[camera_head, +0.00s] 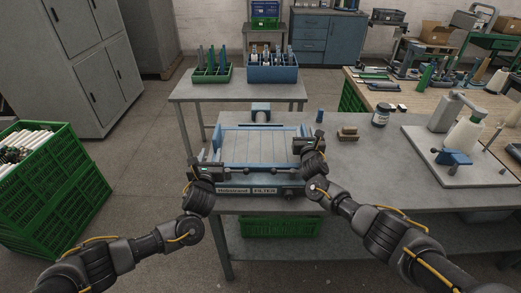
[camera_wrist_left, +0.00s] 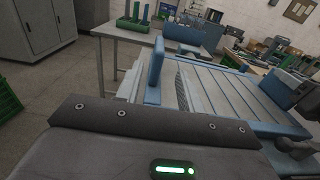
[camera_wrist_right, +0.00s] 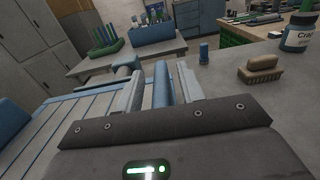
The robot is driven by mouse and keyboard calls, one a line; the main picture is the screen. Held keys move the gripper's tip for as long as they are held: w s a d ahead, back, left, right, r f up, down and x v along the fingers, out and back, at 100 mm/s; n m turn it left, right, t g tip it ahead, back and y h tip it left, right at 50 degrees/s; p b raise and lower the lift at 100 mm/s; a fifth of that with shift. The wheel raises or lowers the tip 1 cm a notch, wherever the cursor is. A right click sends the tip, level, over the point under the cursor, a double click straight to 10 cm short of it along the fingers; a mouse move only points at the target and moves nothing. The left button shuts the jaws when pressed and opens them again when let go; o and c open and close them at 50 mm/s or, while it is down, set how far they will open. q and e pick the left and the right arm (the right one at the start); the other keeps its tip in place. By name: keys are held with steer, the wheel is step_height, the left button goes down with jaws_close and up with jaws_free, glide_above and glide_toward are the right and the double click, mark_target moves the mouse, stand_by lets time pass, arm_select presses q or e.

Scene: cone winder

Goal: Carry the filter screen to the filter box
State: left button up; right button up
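The blue filter box (camera_head: 238,190), with a FILTER label on its front, sits at the left end of the workbench. A pale, slatted panel in a blue frame, apparently the filter screen (camera_head: 259,147), lies level at its top; I cannot tell whether it rests in the box or just above it. It also shows in the left wrist view (camera_wrist_left: 228,88). My left gripper (camera_head: 213,168) is at its left side, with an upright blue piece (camera_wrist_left: 156,70) ahead of it. My right gripper (camera_head: 310,146) is at its right side, near a blue bar (camera_wrist_right: 161,84). Finger contact is unclear in both views.
A brush (camera_head: 348,133), a jar (camera_head: 381,116) and a cone stand (camera_head: 455,165) are on the bench to the right. Behind is a grey table (camera_head: 205,92) with a green tray (camera_head: 211,74) and a blue bin (camera_head: 272,73). A green crate (camera_head: 50,190) stands at left.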

steer(key=shift+s, duration=6)
